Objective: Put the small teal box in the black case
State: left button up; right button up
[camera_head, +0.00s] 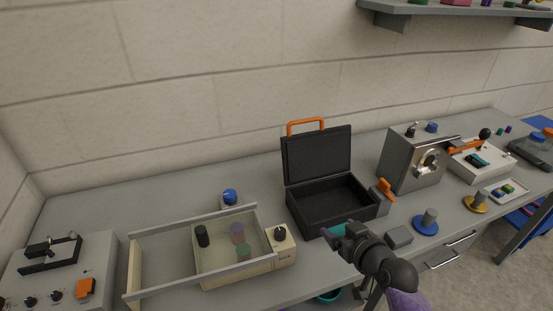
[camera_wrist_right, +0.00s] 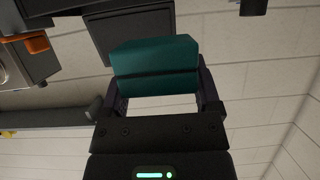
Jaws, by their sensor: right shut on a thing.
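The black case (camera_head: 331,222) stands open on the bench, with its lid (camera_head: 318,155) raised at the back and an orange handle on top. Its inside looks empty. My right gripper (camera_head: 341,231) is at the case's front edge in the head view and is shut on the small teal box (camera_wrist_right: 155,68). Only a bit of the box shows in the head view (camera_head: 335,229); the gripper hides the rest. In the wrist view the box sits between the two fingers (camera_wrist_right: 158,88). I cannot tell the box's height over the rim. My left gripper is not in view.
Left of the case is a cream open-topped tray (camera_head: 133,268) with several small cylinders. To the right stand a grey metal instrument (camera_head: 408,172), a blue-based knob (camera_head: 425,226) and a small grey block (camera_head: 399,236). A shelf (camera_head: 450,10) hangs at upper right.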

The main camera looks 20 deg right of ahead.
jog(key=s+a+r+n+g+y, duration=0.2)
jog(key=s+a+r+n+y, duration=0.2)
jog(key=r, duration=0.3)
jog(key=s+a+r+n+g+y, duration=0.3)
jog(key=s+a+r+n+y, duration=0.1)
jog(key=a+r+n+y, duration=0.1)
notch_tip(320, 180, up, 2)
jog(key=shift+s+a+r+n+y, duration=0.1)
jog(key=shift+s+a+n+y, duration=0.25)
jog(key=shift+a, duration=0.45)
jog(key=shift+f+g, duration=0.2)
jog(key=shift+g, duration=0.1)
